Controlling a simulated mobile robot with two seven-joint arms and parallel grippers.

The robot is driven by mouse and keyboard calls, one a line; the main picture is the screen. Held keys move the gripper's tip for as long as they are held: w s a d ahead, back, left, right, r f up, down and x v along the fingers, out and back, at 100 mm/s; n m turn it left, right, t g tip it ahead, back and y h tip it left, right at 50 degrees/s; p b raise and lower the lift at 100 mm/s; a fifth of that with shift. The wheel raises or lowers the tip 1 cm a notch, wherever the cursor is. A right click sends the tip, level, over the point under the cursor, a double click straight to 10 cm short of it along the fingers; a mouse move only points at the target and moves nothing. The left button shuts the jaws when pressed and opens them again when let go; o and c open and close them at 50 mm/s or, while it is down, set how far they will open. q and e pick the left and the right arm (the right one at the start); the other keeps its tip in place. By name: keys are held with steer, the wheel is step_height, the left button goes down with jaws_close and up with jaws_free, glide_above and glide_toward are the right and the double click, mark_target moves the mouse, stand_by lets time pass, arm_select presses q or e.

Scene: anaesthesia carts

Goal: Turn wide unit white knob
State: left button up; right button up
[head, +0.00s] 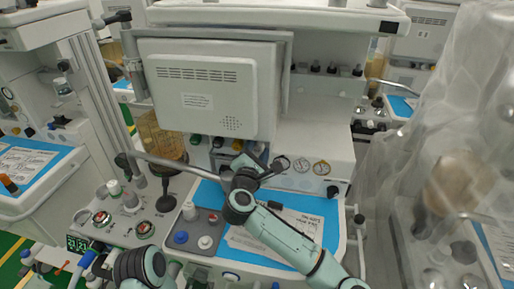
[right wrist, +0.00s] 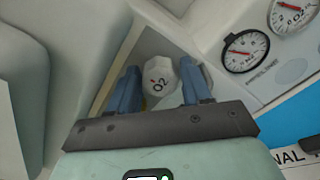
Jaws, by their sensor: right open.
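The wide unit (head: 310,150) stands ahead with a row of knobs in a recess under its monitor. In the right wrist view a white faceted knob marked O2 (right wrist: 160,77) sits between the two blue fingers of my right gripper (right wrist: 166,88). The fingers are open, one on each side of the knob, with a visible gap on the left. In the head view my right gripper (head: 246,158) reaches into the recess and partly hides the knobs. My left gripper is out of view; only part of my left arm shows at the bottom.
A pale knob (right wrist: 206,76) shows partly behind the right finger. Round gauges (right wrist: 246,50) are to the right. The monitor (head: 205,85) overhangs the recess. A blue work surface with papers (head: 275,232) lies below. A plastic-draped unit (head: 450,150) stands at the right.

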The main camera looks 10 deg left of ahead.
steer(key=shift+w, duration=0.1)
steer(key=c, duration=0.8)
steer(key=shift+n, duration=0.4)
steer(key=n+b, duration=0.1)
steer(key=n, duration=0.1)
steer(key=shift+n+b, duration=0.3)
steer(key=shift+b, duration=0.05)
steer(key=shift+n+b, duration=0.35)
steer(key=shift+n, duration=1.55)
